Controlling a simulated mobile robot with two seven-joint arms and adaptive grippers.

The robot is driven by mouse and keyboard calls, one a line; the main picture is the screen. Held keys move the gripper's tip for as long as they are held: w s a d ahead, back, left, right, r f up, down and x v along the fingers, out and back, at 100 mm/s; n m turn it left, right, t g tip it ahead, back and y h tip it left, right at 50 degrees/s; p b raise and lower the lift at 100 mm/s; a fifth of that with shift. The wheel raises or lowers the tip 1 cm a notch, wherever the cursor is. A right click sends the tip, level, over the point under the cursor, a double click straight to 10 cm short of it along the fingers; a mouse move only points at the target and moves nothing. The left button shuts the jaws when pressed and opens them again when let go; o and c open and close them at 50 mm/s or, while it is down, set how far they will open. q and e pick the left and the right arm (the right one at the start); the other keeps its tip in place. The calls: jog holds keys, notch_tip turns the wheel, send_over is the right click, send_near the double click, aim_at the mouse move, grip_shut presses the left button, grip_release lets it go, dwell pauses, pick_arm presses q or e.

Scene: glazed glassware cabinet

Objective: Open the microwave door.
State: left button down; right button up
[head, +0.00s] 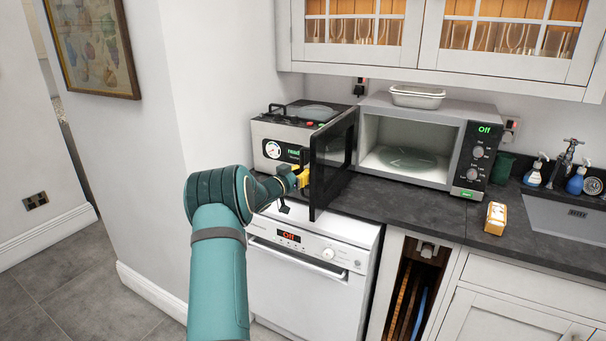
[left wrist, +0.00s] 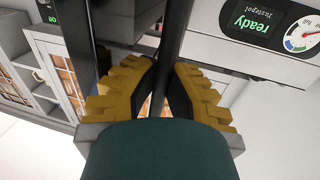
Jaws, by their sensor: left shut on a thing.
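The microwave (head: 425,142) stands on the dark counter, its grey body facing me with the cavity exposed and a turntable plate inside. Its black-framed door (head: 333,157) is swung wide open to the left and sticks out over the counter's front edge. My left gripper (head: 303,178) is at the outer side of the door, with its yellow fingers beside the door's free edge. In the left wrist view the yellow fingers (left wrist: 165,95) are closed around a dark upright bar, the door handle (left wrist: 173,50). The right gripper is not in view.
A silver appliance with a gauge and "ready" display (head: 283,140) stands left of the microwave, behind the door. A white dish (head: 417,95) sits on top of the microwave. A small yellow-orange package (head: 495,218) is on the counter near the sink (head: 565,222). A dishwasher (head: 305,275) is below.

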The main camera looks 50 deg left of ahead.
pick_arm(q)
jog(key=shift+s+f, duration=0.1)
jog(key=shift+f, duration=0.05)
jog(key=c, duration=1)
grip_release()
jog(key=shift+a, duration=0.1)
jog(key=s+d, duration=0.2)
jog(key=s, duration=0.9)
jog(key=shift+s+d, duration=0.15)
jog(key=shift+s, duration=0.25)
